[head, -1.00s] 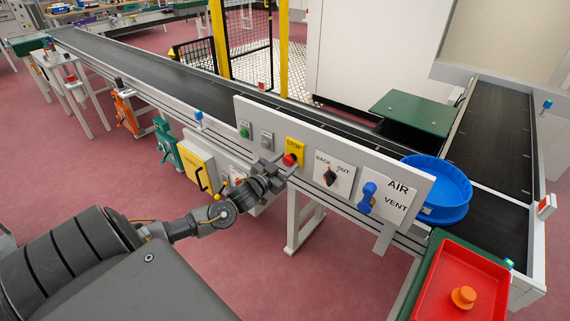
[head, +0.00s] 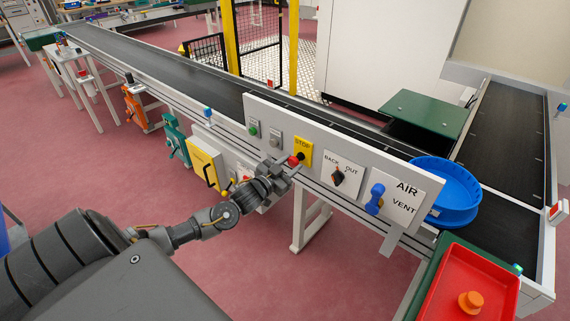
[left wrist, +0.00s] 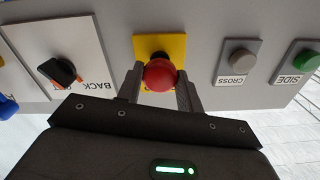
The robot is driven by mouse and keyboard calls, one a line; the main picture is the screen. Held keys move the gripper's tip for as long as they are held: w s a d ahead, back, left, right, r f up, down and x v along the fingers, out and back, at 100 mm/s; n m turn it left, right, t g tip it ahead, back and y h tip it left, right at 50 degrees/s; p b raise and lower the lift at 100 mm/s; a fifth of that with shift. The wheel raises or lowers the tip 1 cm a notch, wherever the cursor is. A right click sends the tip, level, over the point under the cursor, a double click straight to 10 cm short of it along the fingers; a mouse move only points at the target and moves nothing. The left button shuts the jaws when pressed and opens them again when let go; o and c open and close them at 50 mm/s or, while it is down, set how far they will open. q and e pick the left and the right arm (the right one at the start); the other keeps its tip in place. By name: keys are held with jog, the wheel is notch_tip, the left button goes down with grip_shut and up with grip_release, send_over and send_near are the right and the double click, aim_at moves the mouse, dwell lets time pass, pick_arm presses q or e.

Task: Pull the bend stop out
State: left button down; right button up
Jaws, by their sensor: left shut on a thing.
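The bend stop is a red round knob (head: 293,160) in front of a yellow plate (head: 303,150) marked STOP, on the pale panel beside the conveyor. My left gripper (head: 289,168) is shut on the knob, with a finger on either side of it. The red knob also shows between the fingers in the left wrist view (left wrist: 160,75). There a dark part shows behind it, against the yellow plate (left wrist: 176,46). The knob stands a little out from the plate. My right gripper is not in view.
The BACK/OUT switch (head: 339,176) and the blue AIR/VENT handle (head: 375,199) are to the right on the panel. Grey (head: 274,141) and green (head: 252,131) buttons are to the left. A red tray (head: 440,310) lies at the lower right.

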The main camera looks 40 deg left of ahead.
pick_arm(q)
jog(key=c, duration=0.9)
grip_release()
jog(key=shift+s, duration=0.1)
jog(key=s+b, duration=0.1)
jog(key=s, duration=0.9)
jog(key=shift+s+a, duration=0.3)
jog(key=shift+s, duration=0.1)
